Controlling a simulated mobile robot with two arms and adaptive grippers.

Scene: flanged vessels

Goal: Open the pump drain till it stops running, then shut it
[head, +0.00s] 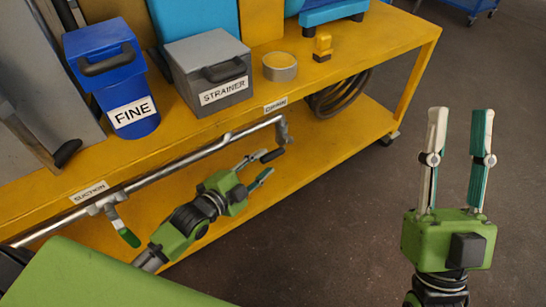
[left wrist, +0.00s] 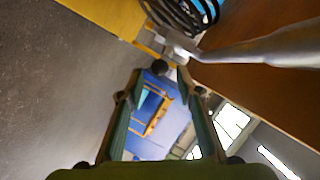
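The pump drain is the bent end of a grey pipe (head: 283,130) under the bench's front edge, below a small label (head: 275,105) that seems to read DRAIN. Its dark lever (head: 272,155) points down and left. My left gripper (head: 262,168) is open, with its fingertips close to the lever; I cannot tell whether they touch. In the left wrist view, the pipe fitting (left wrist: 180,45) and a dark rounded lever end (left wrist: 160,67) lie just beyond the open fingers. No running liquid is visible. My right gripper (head: 459,135) is open and empty, away from the bench at right.
A green-handled valve (head: 123,232) hangs near the SUCTION label (head: 89,191). The yellow bench (head: 330,75) carries a blue FINE container (head: 115,85), a grey STRAINER box (head: 208,70), a tape roll (head: 280,67) and a yellow block (head: 322,47). Dark coiled hose (head: 338,95) lies on the lower shelf.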

